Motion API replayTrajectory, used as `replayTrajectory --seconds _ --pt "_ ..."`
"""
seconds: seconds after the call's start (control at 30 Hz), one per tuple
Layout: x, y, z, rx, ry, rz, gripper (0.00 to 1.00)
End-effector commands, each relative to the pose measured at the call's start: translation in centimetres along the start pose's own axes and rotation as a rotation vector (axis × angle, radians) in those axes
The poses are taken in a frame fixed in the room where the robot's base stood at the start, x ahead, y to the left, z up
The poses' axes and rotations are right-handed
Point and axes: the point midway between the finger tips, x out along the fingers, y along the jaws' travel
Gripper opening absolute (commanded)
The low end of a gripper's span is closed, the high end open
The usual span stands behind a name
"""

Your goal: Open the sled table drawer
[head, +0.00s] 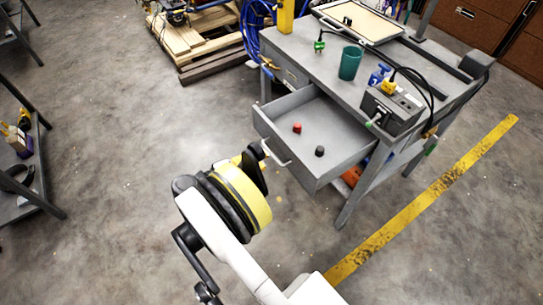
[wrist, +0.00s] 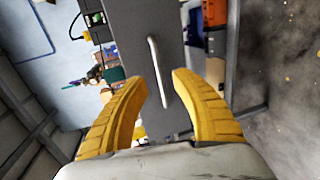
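The grey sled table (head: 310,50) stands at upper right in the head view. Its drawer (head: 285,122) is pulled well out, with a red knob-like piece (head: 297,128) and a black one (head: 320,151) inside. The pale bar handle (head: 276,156) is on the drawer front. My gripper (head: 256,164) is at the handle's left end in the head view, partly hidden by my wrist. In the wrist view my gripper's yellow fingers (wrist: 160,83) are apart, with the handle (wrist: 158,62) in the gap between their tips. I see no finger closed on it; exact depth is unclear.
A teal cup (head: 350,63), a grey box (head: 391,110) and cables sit on the tabletop. A wooden pallet (head: 197,38) lies behind. A dark shelf (head: 20,165) stands at far left. The concrete floor left of the drawer is clear.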

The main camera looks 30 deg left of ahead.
Motion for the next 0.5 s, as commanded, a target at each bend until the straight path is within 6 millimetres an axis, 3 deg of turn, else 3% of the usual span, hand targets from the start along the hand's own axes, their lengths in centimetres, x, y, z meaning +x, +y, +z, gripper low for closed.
replayTrajectory --seconds 0.2,0.5 --pt "-4.9 0.0 -0.1 -0.001 0.004 0.000 0.32" --pt "-7.5 0.0 0.0 0.000 -0.001 0.000 0.32"
